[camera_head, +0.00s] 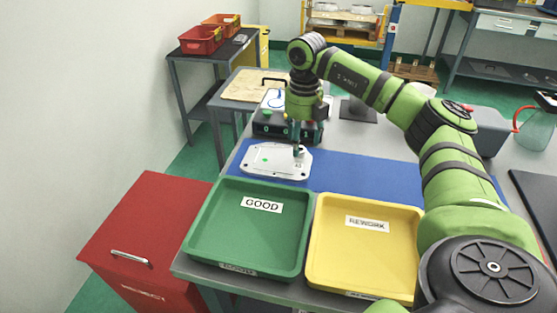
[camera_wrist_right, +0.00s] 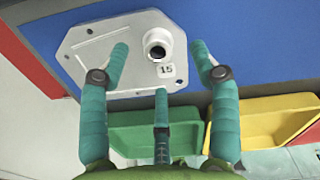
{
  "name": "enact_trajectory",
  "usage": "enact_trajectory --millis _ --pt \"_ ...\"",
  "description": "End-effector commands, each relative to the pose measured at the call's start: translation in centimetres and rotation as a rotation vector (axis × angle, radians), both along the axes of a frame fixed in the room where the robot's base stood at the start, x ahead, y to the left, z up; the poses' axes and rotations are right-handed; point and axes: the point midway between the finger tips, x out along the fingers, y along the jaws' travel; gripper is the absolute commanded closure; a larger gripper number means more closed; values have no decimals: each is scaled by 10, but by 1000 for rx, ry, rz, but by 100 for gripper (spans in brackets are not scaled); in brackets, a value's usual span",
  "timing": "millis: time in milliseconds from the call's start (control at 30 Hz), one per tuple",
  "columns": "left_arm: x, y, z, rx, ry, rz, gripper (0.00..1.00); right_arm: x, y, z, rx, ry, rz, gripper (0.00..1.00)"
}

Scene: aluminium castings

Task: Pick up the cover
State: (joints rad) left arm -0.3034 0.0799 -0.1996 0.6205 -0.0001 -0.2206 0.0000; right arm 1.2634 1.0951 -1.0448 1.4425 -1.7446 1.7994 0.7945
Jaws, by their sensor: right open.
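The cover (camera_head: 270,161) is a flat silver-grey casting with clipped corners, lying on the table at the left end of the blue mat. The right wrist view shows its plate (camera_wrist_right: 92,52), a raised round neck with a dark bore, and a tag reading 15. My right gripper (camera_head: 298,151) is over the right end of the cover, pointing down. In the right wrist view its teal fingers (camera_wrist_right: 158,75) are spread open around the neck, with no visible contact. I cannot tell the exact height. My left gripper is not in view.
A green tray labelled GOOD (camera_head: 204,190) and a yellow tray labelled REWORK (camera_head: 320,205) stand in front of the cover. A dark box-shaped device (camera_head: 268,125) stands close behind it. A red cabinet (camera_head: 140,215) is at left. The blue mat (camera_head: 365,178) is clear to the right.

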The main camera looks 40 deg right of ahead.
Motion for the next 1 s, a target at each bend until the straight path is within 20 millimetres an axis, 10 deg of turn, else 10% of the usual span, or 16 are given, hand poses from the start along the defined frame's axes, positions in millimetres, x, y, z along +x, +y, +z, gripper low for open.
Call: enact_trajectory --millis 433,600,1000 --pt "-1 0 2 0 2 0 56 1 1 -26 0 -1 0 37" --pt "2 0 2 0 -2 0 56 1 1 -25 0 -1 0 100" --pt "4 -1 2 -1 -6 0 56 1 1 -23 0 -2 0 100"
